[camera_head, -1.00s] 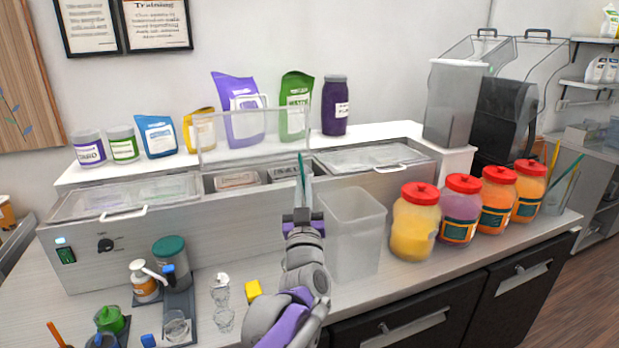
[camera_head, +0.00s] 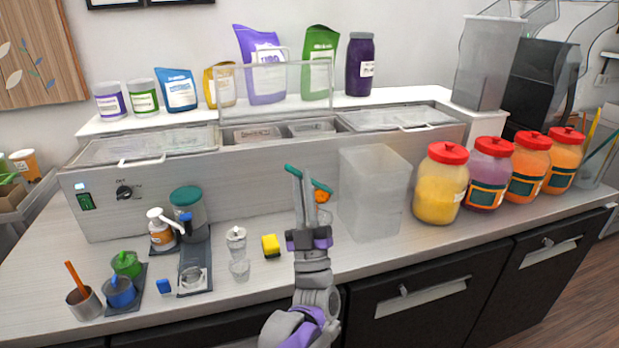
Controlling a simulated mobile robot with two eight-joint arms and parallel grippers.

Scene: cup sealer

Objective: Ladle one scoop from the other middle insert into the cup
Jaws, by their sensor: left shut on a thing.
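My left gripper (camera_head: 305,200) is shut on a teal-handled tool (camera_head: 308,178), which looks like the ladle, in front of the counter unit. A small orange patch (camera_head: 323,196) shows right beside the tool; I cannot tell whether it lies in the ladle's bowl. The two middle inserts, left (camera_head: 256,135) and right (camera_head: 311,129), sit in the unit under a raised clear lid (camera_head: 275,92), behind the gripper. Clear cups (camera_head: 237,243) stand on the counter left of the gripper. Another clear cup (camera_head: 194,277) is on a dark stand. My right gripper is out of view.
A clear square bin (camera_head: 374,195) stands close right of the gripper, with several red-lidded jars (camera_head: 442,185) beyond. A yellow block (camera_head: 271,246), a teal-lidded container (camera_head: 188,215) and a pump bottle (camera_head: 160,232) stand to the left. Both outer unit lids are shut.

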